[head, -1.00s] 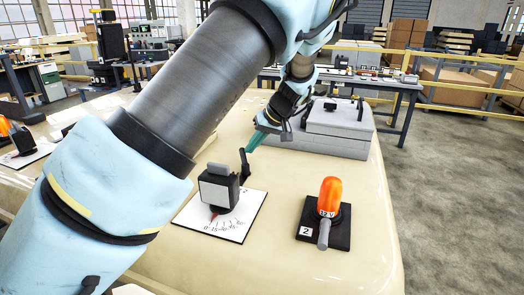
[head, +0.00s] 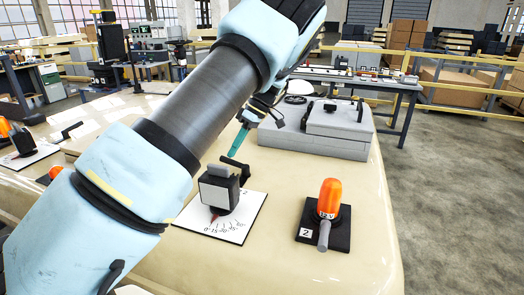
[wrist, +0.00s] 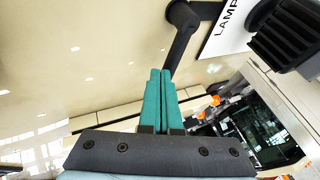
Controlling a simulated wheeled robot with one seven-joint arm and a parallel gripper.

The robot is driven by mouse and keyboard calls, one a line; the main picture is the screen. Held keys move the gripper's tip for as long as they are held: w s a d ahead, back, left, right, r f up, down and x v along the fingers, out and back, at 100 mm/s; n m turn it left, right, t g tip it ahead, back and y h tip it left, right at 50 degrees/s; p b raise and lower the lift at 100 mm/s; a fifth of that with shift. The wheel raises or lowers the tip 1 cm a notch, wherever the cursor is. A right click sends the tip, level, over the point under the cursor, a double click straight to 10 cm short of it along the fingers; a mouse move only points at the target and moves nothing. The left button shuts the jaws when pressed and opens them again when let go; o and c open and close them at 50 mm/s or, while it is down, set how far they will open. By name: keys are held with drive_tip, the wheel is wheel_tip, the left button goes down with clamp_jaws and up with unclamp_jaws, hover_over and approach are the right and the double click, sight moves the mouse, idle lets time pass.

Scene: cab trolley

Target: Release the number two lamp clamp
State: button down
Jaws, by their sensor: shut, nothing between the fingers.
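The number two lamp clamp is a grey-and-black block (head: 214,188) on a white scale plate (head: 232,230) with a red pointer, mid-panel in the head view. Its black cranked lever (head: 236,169) rises behind the block, its free end toward the left. My gripper (head: 236,151) has teal fingers, shut and empty, just above the lever. In the wrist view the fingertips (wrist: 160,72) overlap the lower end of the black lever (wrist: 182,40); I cannot tell whether they touch. The plate (wrist: 228,25) there reads "LAMP", with the ribbed black block (wrist: 285,35) beside it.
An orange lamp (head: 330,197) marked 12V stands on a black base (head: 335,236) labelled 2, right of the plate. A grey stepped box (head: 320,140) sits behind. Another lever unit (head: 25,143) stands at far left.

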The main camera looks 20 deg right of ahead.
drive_tip(key=shift+s+a, duration=0.1)
drive_tip(key=shift+a, duration=0.4)
idle(0.5)
